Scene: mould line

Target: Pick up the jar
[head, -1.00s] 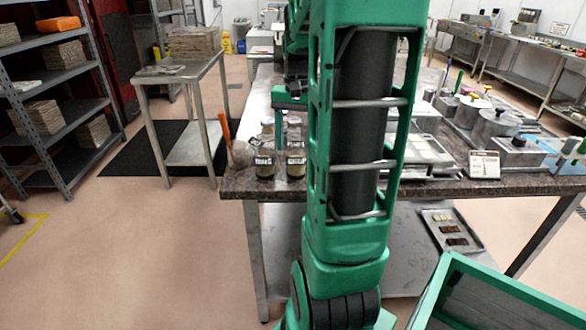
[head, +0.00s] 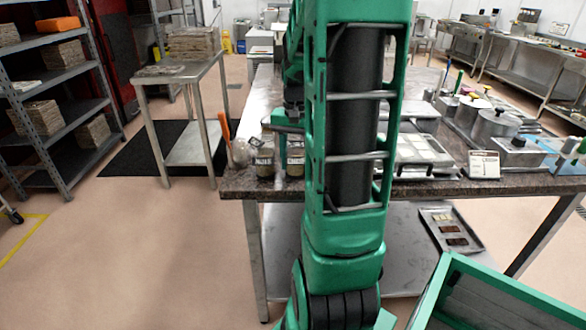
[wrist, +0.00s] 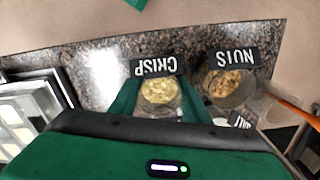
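Two glass jars stand at the near left end of the table. The right one in the head view (head: 295,165) is labelled CRISP in the wrist view (wrist: 159,92) and holds pale yellow pieces. The left one (head: 264,163) is labelled NUTS in the wrist view (wrist: 229,87) and holds brown pieces. My gripper (wrist: 160,104) is over the CRISP jar, its green fingers apart on both sides of it. Any contact between fingers and glass cannot be made out. In the head view my arm hides part of the gripper.
The stone-topped table (head: 235,183) has its front edge close to the jars. An orange-handled tool (head: 226,131) stands left of the jars. Metal moulds (head: 422,152) and a small sign (head: 484,164) are to the right. A green crate (head: 500,290) is at lower right.

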